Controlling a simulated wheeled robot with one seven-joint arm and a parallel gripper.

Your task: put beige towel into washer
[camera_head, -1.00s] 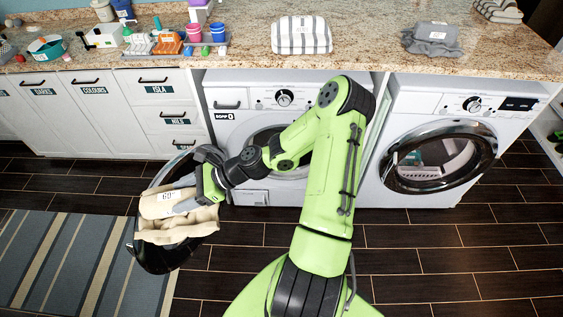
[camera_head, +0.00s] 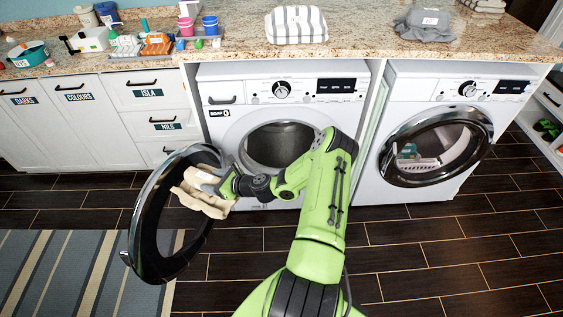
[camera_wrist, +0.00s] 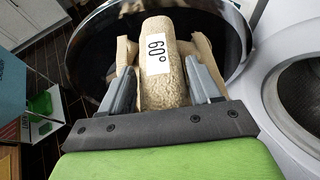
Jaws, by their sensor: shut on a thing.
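The beige towel (camera_head: 203,190) is a folded bundle with a white label. It hangs in my gripper (camera_head: 217,182), in front of the open washer door (camera_head: 150,262). In the wrist view the towel (camera_wrist: 176,92) shows a "60°" label, and my gripper's fingers (camera_wrist: 162,84) press on both its sides. The left washer (camera_head: 225,140) stands open, its round drum opening (camera_head: 277,146) to the right of the towel, partly behind my arm. The drum looks empty as far as I can see.
A second machine (camera_head: 395,100) with a closed glass door stands at the right. The counter (camera_head: 360,46) above holds a striped towel (camera_head: 296,25), a grey towel (camera_head: 425,24) and cups. White drawers (camera_head: 155,112) stand at the left. The wooden floor is clear; a striped rug (camera_head: 60,270) lies at the left.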

